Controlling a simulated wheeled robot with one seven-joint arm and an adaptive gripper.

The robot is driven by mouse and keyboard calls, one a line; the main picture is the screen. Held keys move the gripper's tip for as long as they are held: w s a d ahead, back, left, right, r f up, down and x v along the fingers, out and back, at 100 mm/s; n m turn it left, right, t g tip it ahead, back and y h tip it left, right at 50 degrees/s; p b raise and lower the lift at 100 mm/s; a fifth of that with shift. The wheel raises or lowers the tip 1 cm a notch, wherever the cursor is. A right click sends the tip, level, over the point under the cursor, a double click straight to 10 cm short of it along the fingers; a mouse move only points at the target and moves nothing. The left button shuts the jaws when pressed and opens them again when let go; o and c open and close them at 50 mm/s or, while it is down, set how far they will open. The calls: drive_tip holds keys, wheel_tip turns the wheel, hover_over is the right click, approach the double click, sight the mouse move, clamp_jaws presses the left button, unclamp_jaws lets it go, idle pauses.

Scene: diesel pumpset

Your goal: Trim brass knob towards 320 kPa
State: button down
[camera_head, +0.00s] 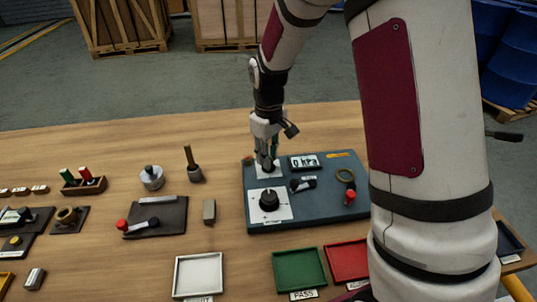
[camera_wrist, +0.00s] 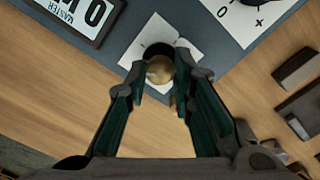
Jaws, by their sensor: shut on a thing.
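The brass knob (camera_wrist: 158,69) sits on a white plate (camera_wrist: 135,52) near the edge of the blue-grey panel (camera_head: 330,212). My gripper (camera_wrist: 160,78) has its two green-lined fingers on either side of the knob, shut on it. In the head view my gripper (camera_head: 267,166) points down at the panel's upper left, and its fingers hide most of the knob there. The display (camera_head: 305,162) on the panel reads 0 kPa.
A black dial (camera_head: 269,200) on a white plate is just in front of my gripper. The panel also holds a black lever (camera_head: 302,184) and a red-knobbed part (camera_head: 350,196). White (camera_head: 198,275), green (camera_head: 299,270) and red (camera_head: 347,261) trays lie in front.

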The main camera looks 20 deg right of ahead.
drive_tip(key=m, duration=0.4)
drive_tip(key=shift+m+p, duration=0.4)
drive_tip(key=shift+m, duration=1.4)
drive_tip(key=c, duration=1.4)
unclamp_jaws()
drive_tip(key=shift+o, duration=0.2)
drive_tip(key=shift+r, duration=0.1)
wheel_tip(320, 180, up, 12)
